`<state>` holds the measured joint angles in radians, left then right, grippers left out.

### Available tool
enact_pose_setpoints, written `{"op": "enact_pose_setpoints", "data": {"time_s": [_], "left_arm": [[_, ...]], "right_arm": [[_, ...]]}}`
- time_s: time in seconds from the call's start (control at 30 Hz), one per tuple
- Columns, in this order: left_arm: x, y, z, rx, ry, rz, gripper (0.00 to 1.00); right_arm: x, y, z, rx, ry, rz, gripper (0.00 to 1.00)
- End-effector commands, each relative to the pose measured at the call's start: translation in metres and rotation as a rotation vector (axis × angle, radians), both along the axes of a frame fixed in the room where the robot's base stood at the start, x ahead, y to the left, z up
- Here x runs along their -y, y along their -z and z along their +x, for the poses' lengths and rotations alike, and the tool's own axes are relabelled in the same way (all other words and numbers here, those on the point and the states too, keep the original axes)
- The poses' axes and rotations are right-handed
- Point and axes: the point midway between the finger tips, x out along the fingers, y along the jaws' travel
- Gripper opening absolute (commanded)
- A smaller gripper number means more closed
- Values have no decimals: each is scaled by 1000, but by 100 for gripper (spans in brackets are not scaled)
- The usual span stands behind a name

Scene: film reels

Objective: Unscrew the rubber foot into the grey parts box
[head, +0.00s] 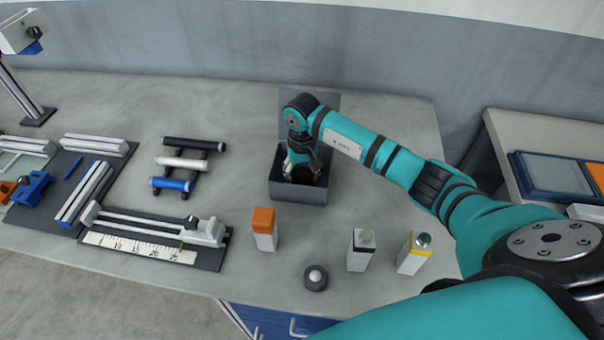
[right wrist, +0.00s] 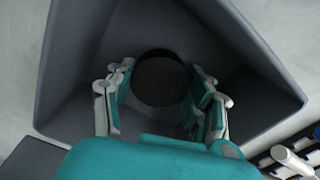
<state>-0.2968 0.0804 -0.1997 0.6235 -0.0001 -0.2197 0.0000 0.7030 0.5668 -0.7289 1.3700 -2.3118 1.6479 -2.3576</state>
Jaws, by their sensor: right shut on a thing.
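The grey parts box (head: 298,192) stands open near the back of the table, its lid raised behind it. My right gripper (head: 302,170) points down inside the box. In the right wrist view its fingers (right wrist: 160,95) are on both sides of a dark round piece, the rubber foot (right wrist: 160,78), and are shut on it. The box walls (right wrist: 65,65) surround the fingers there. Whether the foot touches the box floor cannot be told. In the head view the foot is hidden by the fingers and shadow. My left gripper is not in view.
Left are a rack of rollers (head: 184,163) and a splicer with a ruler (head: 155,237).

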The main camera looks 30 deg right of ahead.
Motion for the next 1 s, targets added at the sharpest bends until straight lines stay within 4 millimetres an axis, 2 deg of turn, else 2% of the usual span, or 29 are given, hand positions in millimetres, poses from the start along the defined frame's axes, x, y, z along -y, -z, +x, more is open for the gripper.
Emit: {"op": "enact_pose_setpoints", "data": {"time_s": [0.13, 0.17, 0.3, 0.57, 0.7, 0.73, 0.87, 1.0], "left_arm": [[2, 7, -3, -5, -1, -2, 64], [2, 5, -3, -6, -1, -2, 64], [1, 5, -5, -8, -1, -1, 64], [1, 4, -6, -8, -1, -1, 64], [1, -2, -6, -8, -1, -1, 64], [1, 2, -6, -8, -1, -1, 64], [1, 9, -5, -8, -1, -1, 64], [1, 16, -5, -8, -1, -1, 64]], "right_arm": [[0, 5, 0, 1, 0, -1, 14], [0, 3, 0, 0, 0, 0, 57], [0, 3, 0, 0, 0, 0, 75], [0, 3, 0, 0, 0, 0, 76], [0, -4, 1, 1, 0, 1, 76], [0, -7, 2, 4, 0, 1, 76], [1, -31, 2, 7, -1, -2, 76], [1, -62, 2, 7, -1, -2, 76]]}}
